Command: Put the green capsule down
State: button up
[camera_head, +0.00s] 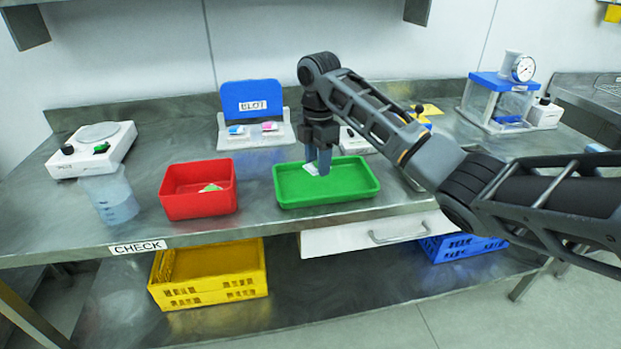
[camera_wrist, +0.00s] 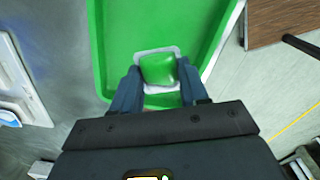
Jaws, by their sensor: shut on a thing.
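My gripper (camera_head: 318,168) points down over the green tray (camera_head: 290,196) in the head view. It is shut on the green capsule (camera_wrist: 158,69), a green pouch with a pale rim. In the wrist view the capsule sits between my two fingertips, with the green tray floor (camera_wrist: 115,40) behind it. In the head view only a pale edge of the capsule (camera_head: 311,169) shows beside the fingers. The capsule is low within the tray's outline; I cannot tell whether it touches the floor.
A red bin (camera_head: 198,206) with a green and white piece (camera_head: 210,188) stands left of the tray. A beaker (camera_head: 110,198) and scale (camera_head: 92,150) are farther left. A blue-backed stand (camera_head: 252,101) holds blue and pink pieces behind. The tray is otherwise bare.

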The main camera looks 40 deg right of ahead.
aim_at(310, 186)
jog(key=shift+w+a+f, duration=0.15)
jog(key=shift+w+f, duration=0.1)
jog(key=shift+w, duration=0.2)
jog(key=shift+w+a+f, duration=0.15)
jog(key=shift+w+f, duration=0.05)
jog(key=shift+w, duration=0.2)
jog(key=shift+w+f, duration=0.1)
jog(key=shift+f, duration=0.15)
jog(key=shift+f+p, duration=0.35)
jog(key=shift+f, duration=1.5)
jog(key=shift+f, duration=0.15)
jog(key=o, duration=1.1)
notch_tip(310, 186, up, 12)
jog(key=shift+r, duration=0.2)
